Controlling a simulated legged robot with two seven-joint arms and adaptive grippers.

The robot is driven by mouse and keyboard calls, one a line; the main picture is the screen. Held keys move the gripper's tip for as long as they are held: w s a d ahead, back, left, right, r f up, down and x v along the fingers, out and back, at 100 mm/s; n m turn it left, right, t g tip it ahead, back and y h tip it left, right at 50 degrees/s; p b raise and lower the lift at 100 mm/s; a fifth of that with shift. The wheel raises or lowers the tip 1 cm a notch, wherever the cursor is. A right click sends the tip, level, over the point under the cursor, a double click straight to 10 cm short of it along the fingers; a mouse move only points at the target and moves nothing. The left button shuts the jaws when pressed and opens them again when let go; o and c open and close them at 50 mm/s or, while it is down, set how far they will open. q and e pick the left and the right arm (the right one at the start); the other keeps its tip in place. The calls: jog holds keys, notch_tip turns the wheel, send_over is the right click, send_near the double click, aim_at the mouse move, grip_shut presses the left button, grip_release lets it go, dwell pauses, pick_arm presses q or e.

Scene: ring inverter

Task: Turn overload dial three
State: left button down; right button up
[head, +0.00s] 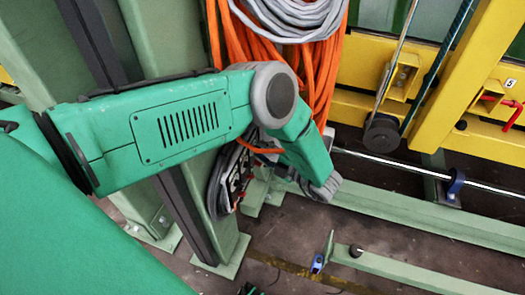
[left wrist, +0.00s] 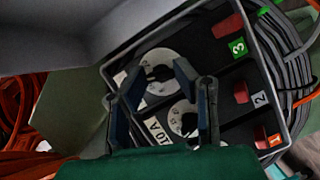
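The upper dial (left wrist: 160,70), level with the green label 3 (left wrist: 238,48), has a black knob. The second dial (left wrist: 183,119) sits lower, partly hidden by a finger. My left gripper (left wrist: 160,70) is open, its two dark fingers apart on either side of the upper dial's knob. Contact cannot be told. In the head view the box (head: 234,178) hangs on the green post, partly behind my left forearm, which hides the gripper. My right gripper is not in view.
Red switches (left wrist: 228,27) and labels 2 and 1 line the box's right side. Grey cables (left wrist: 296,70) run beside it. Orange and grey hoses (head: 315,65) hang behind my arm. Yellow beams (head: 460,70) and pale green floor rails (head: 430,215) stand to the right.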

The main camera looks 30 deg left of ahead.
pick_arm(q)
jog(key=shift+a+m, duration=0.15)
jog(key=shift+m, duration=0.15)
jog(key=shift+a+m+g+h+p, duration=0.15)
jog(key=shift+m+g+h, duration=0.25)
jog(key=shift+m, duration=0.5)
jog(key=shift+d+m+g+h+p, duration=0.15)
jog(key=shift+m+g+h, duration=0.3)
jog(key=shift+m, duration=0.45)
jog(key=shift+a+m+g+h+p, duration=0.15)
jog(key=shift+m+g+h, duration=0.1)
jog(key=shift+m+g, duration=0.5)
jog(key=shift+m, duration=0.25)
jog(key=c, duration=1.4)
grip_release()
jog(key=shift+o, duration=0.6)
jog(key=shift+a, duration=0.1)
